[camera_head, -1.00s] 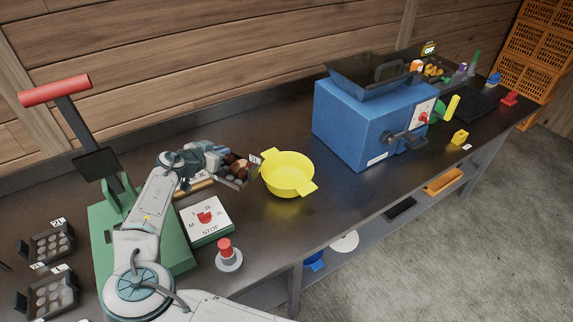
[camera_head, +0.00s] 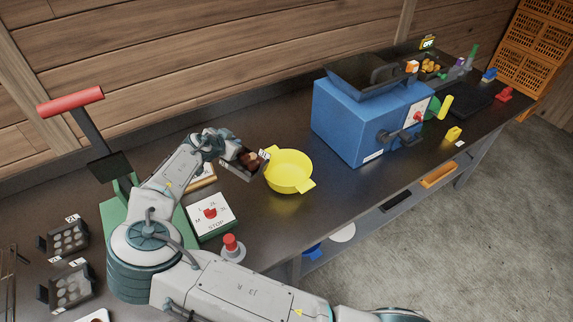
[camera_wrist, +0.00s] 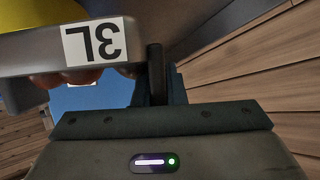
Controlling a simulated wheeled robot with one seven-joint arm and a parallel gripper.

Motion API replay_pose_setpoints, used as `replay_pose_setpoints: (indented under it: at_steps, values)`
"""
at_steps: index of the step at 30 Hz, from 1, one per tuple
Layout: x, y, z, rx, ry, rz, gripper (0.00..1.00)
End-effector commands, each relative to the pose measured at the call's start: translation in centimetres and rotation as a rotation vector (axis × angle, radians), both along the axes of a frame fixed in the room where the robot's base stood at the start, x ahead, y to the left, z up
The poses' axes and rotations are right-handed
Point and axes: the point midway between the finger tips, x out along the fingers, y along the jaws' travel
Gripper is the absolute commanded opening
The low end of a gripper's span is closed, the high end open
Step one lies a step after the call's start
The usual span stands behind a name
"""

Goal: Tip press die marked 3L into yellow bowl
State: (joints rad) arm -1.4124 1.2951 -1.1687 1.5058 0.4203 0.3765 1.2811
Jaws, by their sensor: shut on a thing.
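The press die marked 3L (camera_head: 244,172) is a dark tray with brown chestnuts in it. It hangs tilted just left of the yellow bowl (camera_head: 290,181), its labelled end close to the bowl's rim. My gripper (camera_head: 232,153) is shut on the die's far-left end and holds it above the bench. In the wrist view, the die (camera_wrist: 40,55) shows its grey side with the white 3L label upside down, and rounded brown chestnuts show below its edge. A strip of the yellow bowl (camera_wrist: 42,14) shows at the top left. The bowl's inside looks empty where visible.
A blue machine (camera_head: 350,125) stands right of the bowl. Dies marked 2L (camera_head: 68,240) and 1L (camera_head: 70,286) lie at the left, near a red-handled press (camera_head: 72,101).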

Motion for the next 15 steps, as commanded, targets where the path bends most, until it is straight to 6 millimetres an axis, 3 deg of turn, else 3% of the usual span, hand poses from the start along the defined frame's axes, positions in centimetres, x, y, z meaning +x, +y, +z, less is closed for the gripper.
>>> replay_pose_setpoints:
  at_steps: [15]
  values:
    - [0.39, -1.19, 0.37, 0.068, 0.018, -0.001, 0.00]
